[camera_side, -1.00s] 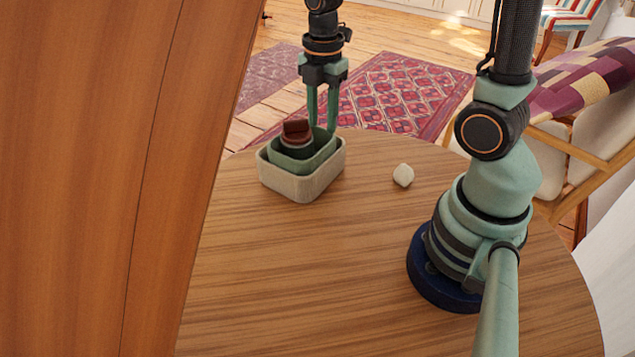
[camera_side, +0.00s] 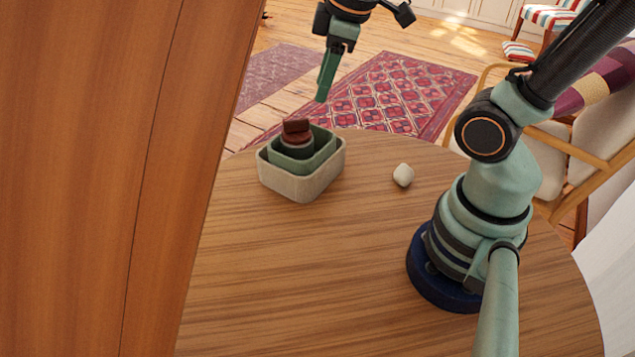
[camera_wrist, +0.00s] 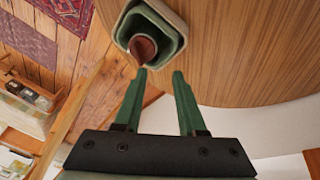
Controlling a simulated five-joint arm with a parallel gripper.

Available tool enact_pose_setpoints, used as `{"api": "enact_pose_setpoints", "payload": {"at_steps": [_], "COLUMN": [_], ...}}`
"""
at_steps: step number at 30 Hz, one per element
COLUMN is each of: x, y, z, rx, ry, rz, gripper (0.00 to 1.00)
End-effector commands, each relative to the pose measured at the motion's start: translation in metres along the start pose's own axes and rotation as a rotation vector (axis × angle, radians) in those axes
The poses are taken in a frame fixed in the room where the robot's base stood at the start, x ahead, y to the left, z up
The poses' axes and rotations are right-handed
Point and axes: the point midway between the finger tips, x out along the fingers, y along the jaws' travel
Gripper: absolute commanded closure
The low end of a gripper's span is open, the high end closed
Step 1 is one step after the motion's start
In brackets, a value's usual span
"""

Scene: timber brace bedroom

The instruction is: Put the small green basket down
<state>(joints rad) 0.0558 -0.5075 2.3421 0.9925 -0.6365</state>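The small green basket (camera_side: 319,154) sits inside a larger cream basket (camera_side: 304,187) on the round wooden table. A dark reddish-brown object with a grey lower part (camera_side: 296,132) stands in the green basket. In the wrist view the green basket (camera_wrist: 171,28) and the brown object (camera_wrist: 143,47) show at the top, just beyond the fingertips. My gripper (camera_side: 320,97) is raised above and behind the baskets, apart from them. In the wrist view my gripper (camera_wrist: 160,71) has its two green fingers spread with nothing between them.
A small whitish stone-like object (camera_side: 403,175) lies on the table (camera_side: 290,270) right of the baskets. A tall wooden panel (camera_side: 90,180) blocks the left side. The front of the table is clear. A cushioned chair (camera_side: 600,130) stands behind at the right.

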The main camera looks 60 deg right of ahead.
Motion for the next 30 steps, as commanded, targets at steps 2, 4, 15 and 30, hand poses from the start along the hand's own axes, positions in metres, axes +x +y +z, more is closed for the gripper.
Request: {"api": "enact_pose_setpoints", "payload": {"at_steps": [2, 4, 15, 30], "x": [-0.005, -0.008, -0.013, -0.013], "y": [-0.007, -0.011, -0.02, -0.02], "z": [0.0, 0.0, 0.001, 0.0], "rx": [0.161, 0.295, 0.587, 0.584], "ry": [0.052, 0.092, 0.179, 0.178], "rz": [0.024, 0.035, 0.035, 0.035], "gripper": [0.6, 0.6, 0.6, 0.6]}}
